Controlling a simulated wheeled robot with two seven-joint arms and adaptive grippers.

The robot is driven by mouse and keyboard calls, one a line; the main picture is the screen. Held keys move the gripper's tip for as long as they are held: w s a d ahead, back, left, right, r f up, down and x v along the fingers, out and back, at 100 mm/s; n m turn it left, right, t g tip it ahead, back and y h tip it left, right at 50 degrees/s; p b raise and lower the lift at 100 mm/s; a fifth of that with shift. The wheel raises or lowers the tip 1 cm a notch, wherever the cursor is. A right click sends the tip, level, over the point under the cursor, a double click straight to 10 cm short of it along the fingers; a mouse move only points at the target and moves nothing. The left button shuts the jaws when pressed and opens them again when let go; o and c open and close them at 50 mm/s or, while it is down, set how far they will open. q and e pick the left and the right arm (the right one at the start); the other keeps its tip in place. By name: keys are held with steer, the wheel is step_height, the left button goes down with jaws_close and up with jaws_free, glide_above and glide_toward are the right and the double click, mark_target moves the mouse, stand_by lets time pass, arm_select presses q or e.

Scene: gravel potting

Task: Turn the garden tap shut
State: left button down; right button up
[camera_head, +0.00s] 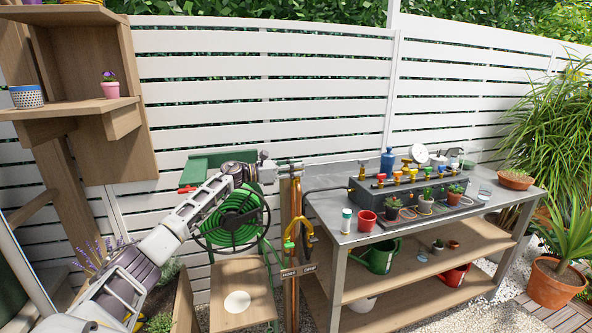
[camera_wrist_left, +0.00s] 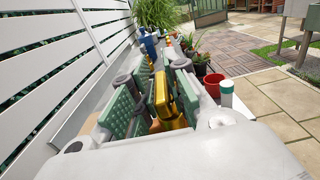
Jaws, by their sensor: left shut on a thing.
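My left gripper (camera_head: 288,168) is at the top of a narrow wooden post (camera_head: 295,208), left of the metal table. In the left wrist view, its green-padded fingers (camera_wrist_left: 152,103) are shut on a golden-yellow part (camera_wrist_left: 163,98), which I take to be the garden tap's handle. The fingers hide much of it, so I cannot tell how far it is turned. Lower on the post are a curved yellow fitting (camera_head: 307,232) and a green fitting (camera_head: 289,243). My right gripper is not in view.
A green hose reel (camera_head: 232,225) stands behind my left arm. The metal table (camera_head: 335,208) carries a grey box with several coloured valves, a red pot (camera_head: 366,221) and a white bottle (camera_head: 346,221). A white slatted fence (camera_head: 270,95) closes off the back.

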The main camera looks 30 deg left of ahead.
arm_select(q)
steer(key=c, duration=1.5)
jaws_free()
steer(key=shift+r, duration=0.2)
steer(key=shift+r, duration=4.8)
